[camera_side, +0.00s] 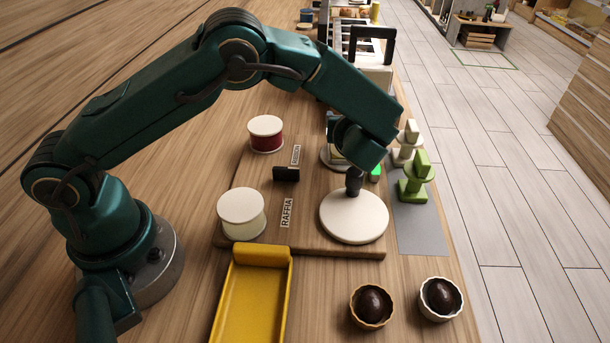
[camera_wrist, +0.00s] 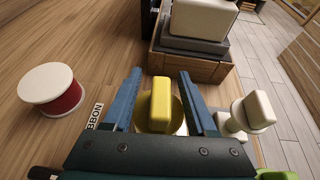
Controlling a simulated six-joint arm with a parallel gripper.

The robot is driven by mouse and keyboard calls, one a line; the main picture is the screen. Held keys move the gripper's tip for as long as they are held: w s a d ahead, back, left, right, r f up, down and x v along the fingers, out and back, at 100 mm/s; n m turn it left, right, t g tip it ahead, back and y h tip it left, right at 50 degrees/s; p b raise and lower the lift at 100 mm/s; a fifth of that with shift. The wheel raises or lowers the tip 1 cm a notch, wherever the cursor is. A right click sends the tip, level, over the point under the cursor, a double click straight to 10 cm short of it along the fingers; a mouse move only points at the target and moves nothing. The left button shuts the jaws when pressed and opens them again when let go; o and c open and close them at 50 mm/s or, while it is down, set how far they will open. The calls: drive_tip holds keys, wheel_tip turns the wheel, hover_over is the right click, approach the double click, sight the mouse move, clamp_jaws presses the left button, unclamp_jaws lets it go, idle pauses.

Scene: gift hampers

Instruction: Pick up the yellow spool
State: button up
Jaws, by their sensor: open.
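In the wrist view, a yellow piece (camera_wrist: 161,98) with a rounded block top above a round yellow disc stands between my fingers; I take it as the yellow spool. My gripper (camera_wrist: 160,74) is open, with one blue finger on each side of it and visible gaps to both. The lower part of the piece is hidden by my gripper body. In the side view my gripper (camera_side: 366,146) is over the far right part of the wooden board, and my arm mostly hides the yellow piece there.
A red spool (camera_side: 266,136) and a white spool (camera_side: 241,214) stand left on the board (camera_side: 300,236). A white disc with a black knob (camera_side: 354,216) is near my gripper. Green (camera_side: 416,184) and white (camera_wrist: 253,112) pieces stand right. A yellow tray (camera_side: 252,300) and two bowls (camera_side: 440,299) are in front.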

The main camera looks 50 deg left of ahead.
drive_tip(key=shift+c, duration=0.3)
clamp_jaws()
drive_tip(key=shift+f, duration=0.1)
idle(1.1)
